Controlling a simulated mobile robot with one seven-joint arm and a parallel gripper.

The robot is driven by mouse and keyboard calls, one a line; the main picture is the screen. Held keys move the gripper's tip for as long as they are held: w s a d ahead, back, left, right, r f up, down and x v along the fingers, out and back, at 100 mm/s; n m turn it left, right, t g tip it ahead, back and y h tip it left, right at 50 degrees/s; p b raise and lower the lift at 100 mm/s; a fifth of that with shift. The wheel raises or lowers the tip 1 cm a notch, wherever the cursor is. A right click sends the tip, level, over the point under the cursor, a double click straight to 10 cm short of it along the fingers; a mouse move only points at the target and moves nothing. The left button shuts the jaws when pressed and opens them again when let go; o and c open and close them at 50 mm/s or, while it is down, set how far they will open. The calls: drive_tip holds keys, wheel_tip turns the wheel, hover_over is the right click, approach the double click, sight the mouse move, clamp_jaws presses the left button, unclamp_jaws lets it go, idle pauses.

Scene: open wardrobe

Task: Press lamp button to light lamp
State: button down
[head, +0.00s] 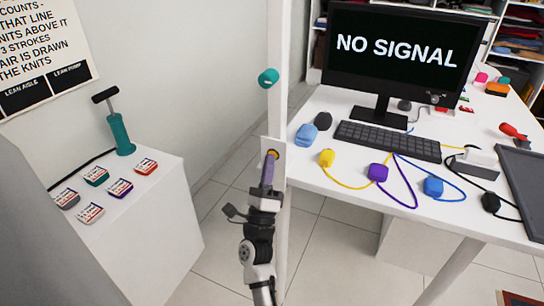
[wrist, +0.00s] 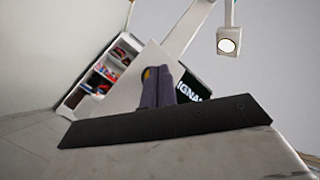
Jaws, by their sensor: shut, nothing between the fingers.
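A white plate (head: 275,148) on the white post carries a round yellow button (head: 271,154). My gripper (head: 270,157) is shut, its purple-grey fingers pointing up at the button and covering part of it. In the wrist view the closed fingertips (wrist: 158,73) overlap the white plate (wrist: 122,77), and a sliver of the yellow button (wrist: 146,73) shows beside them. I cannot tell whether the tips touch the button. A white square fitting (wrist: 229,40) with a bright round face hangs at the upper right of the wrist view; it may be the lamp, but I cannot tell.
A teal knob (head: 268,78) sits on the post (head: 283,60) above the plate. To the right, a white desk (head: 330,175) holds a monitor (head: 390,50), a keyboard (head: 388,140) and several cabled blocks. To the left, a white cabinet (head: 165,215) holds a teal pump (head: 121,132) and several small boxes.

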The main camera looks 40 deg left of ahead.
drive_tip(key=shift+s, duration=0.15)
drive_tip(key=shift+s+d, duration=0.2)
drive_tip(key=shift+s, duration=0.45)
drive_tip(key=s, duration=0.2)
drive_tip(key=s+d, duration=0.1)
drive_tip(key=s, duration=0.2)
drive_tip(key=shift+d+p, duration=0.1)
drive_tip(key=shift+p, duration=0.25)
drive_tip(key=shift+w, duration=0.1)
idle(0.7)
